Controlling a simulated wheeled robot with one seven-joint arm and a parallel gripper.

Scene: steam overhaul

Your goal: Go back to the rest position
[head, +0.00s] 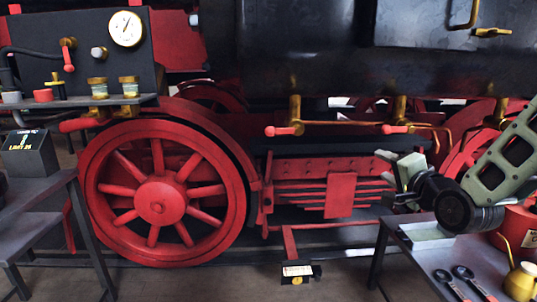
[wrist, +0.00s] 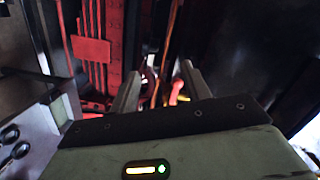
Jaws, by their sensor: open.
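My gripper (head: 402,177) is at the right of the head view, above the near-left part of the right-hand table. Its fingers point left, toward the red frame of the locomotive. In the wrist view my gripper (wrist: 160,88) shows two grey fingers spread apart with nothing held between them. Behind the fingers are blurred red and copper-coloured parts of the locomotive.
A large red wheel (head: 157,200) stands left of centre. A gauge panel (head: 80,45) is at upper left. Red-handled valves (head: 295,130) hang below the boiler.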

